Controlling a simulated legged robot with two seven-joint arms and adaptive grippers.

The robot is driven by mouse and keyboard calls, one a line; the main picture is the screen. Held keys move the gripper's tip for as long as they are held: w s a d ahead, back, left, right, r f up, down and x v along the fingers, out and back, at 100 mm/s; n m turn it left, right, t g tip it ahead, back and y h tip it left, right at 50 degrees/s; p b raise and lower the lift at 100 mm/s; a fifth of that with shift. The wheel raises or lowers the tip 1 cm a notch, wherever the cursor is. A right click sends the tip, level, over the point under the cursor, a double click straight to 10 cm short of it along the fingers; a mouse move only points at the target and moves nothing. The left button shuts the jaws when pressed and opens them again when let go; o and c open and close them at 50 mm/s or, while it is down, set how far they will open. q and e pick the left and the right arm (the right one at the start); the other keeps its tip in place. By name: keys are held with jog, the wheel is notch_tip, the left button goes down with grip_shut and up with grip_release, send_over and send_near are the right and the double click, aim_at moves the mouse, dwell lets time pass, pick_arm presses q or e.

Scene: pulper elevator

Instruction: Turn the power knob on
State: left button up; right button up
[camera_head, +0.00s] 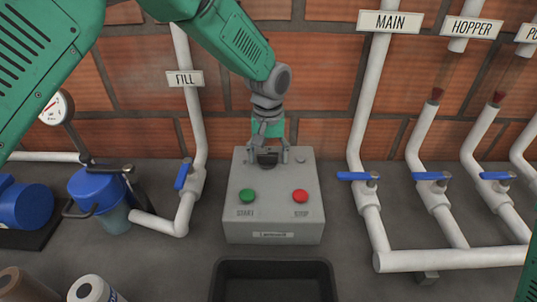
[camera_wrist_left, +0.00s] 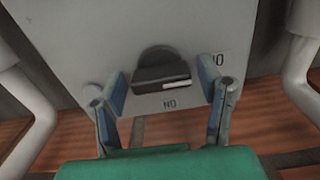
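The power knob (camera_head: 267,159) is a black rotary knob at the top of the grey control box, partly covered by my left gripper. In the left wrist view the knob (camera_wrist_left: 160,74) has a raised bar with a white mark at its right end. "NO" labels, seen upside down, lie by it. My left gripper (camera_head: 268,152) is over the knob from behind, its fingers open on either side of it. In the wrist view the fingers (camera_wrist_left: 166,88) flank the knob with gaps visible. My right gripper is not in view.
The control box (camera_head: 273,227) also bears a green START button (camera_head: 247,196) and a red STOP button (camera_head: 300,196). Pipes with blue valve handles (camera_head: 357,176) stand either side. A black bin (camera_head: 272,263) is in front. A brick wall (camera_head: 325,75) is behind.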

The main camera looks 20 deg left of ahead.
pick_arm(q)
jog(key=c, duration=0.8)
jog(key=shift+o, duration=0.2)
jog(key=m+p, duration=0.2)
jog(key=m, duration=0.1)
jog(key=shift+r+p, duration=0.15)
jog(key=shift+p, duration=0.15)
jog(key=m+p, duration=0.2)
jog(key=m, duration=0.1)
jog(key=shift+m, duration=0.3)
jog(key=m+p, duration=0.1)
jog(key=m, duration=0.4)
jog(key=shift+m+p, duration=0.3)
jog(key=shift+p, duration=0.05)
jog(key=m+p, duration=0.1)
jog(key=m, duration=0.4)
jog(key=shift+w+m, duration=0.1)
jog(key=shift+m, duration=0.2)
